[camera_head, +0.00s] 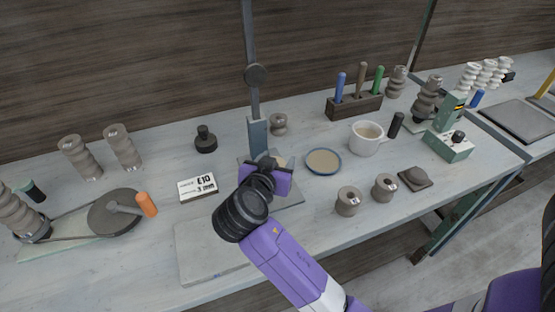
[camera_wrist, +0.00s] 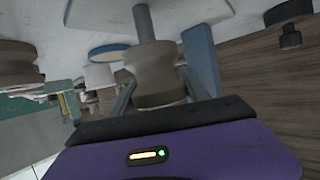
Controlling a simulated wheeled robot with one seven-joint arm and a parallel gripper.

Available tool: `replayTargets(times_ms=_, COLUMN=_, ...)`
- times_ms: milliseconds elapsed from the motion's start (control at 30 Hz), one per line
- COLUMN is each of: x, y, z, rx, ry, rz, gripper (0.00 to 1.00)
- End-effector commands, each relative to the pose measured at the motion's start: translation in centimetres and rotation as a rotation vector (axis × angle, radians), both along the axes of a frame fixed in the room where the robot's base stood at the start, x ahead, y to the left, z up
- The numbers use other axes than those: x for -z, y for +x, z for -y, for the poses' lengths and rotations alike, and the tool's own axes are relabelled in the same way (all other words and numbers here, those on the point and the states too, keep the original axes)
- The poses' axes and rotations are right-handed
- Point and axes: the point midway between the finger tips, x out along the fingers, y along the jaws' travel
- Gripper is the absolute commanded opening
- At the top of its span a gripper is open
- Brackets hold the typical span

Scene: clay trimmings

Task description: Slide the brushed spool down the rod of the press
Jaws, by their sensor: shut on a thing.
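My gripper (camera_head: 268,165) is over the press in the middle of the bench. In the wrist view, my gripper (camera_wrist: 158,93) is shut on a grey-beige spool (camera_wrist: 154,62), one finger on each side. The steel rod (camera_wrist: 144,22) runs from the press's base plate (camera_wrist: 105,14) to the near end of the spool, in line with it. The spool looks to be on the rod, clear of the plate; its bore is hidden. In the head view, the spool and rod are mostly hidden by my gripper. The press's grey upright (camera_head: 258,137) stands behind.
Other spools stand behind the press (camera_head: 279,124) and to its right (camera_head: 348,201). A blue-rimmed dish (camera_head: 323,161), white mug (camera_head: 366,138) and tool block (camera_head: 354,106) are to the right.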

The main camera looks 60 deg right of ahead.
Motion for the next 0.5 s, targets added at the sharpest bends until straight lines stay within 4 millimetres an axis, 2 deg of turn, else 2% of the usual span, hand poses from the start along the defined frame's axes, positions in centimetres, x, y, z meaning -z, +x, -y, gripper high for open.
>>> replayTargets(times_ms=500, x=1.5, y=0.0, z=0.0, rx=0.000, ry=-0.001, rz=0.000, gripper=0.01)
